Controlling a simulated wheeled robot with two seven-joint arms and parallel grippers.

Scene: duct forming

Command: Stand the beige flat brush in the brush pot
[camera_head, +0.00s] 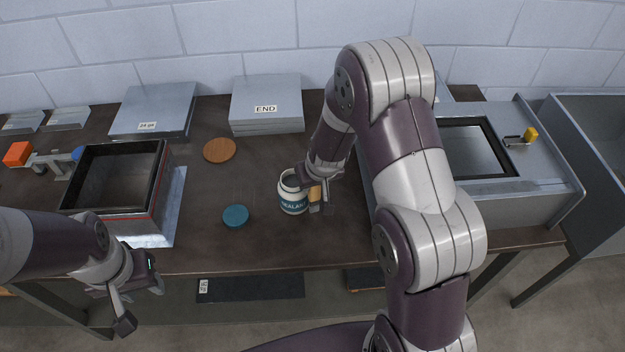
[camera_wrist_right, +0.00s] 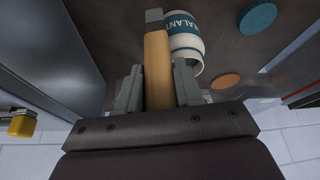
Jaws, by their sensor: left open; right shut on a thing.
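The beige flat brush (camera_wrist_right: 157,70) is between the two fingers of my right gripper (camera_wrist_right: 158,90) in the right wrist view, with a grey end pointing away from the wrist. In the head view the brush (camera_head: 314,193) shows as a small beige piece by the right gripper (camera_head: 318,197), close to the right side of a white pot labelled SEALANT (camera_head: 293,205). The pot stands upright on the table and also shows in the wrist view (camera_wrist_right: 186,42). I cannot tell whether brush and pot touch. My left gripper (camera_head: 139,304) is open and empty in front of the table.
A teal disc (camera_head: 236,216) and a wooden disc (camera_head: 220,150) lie left of the pot. An open dark box (camera_head: 115,165) stands further left. Grey stacks (camera_head: 267,100) are at the back. A grey machine (camera_head: 525,185) stands at the right. The table between the discs is clear.

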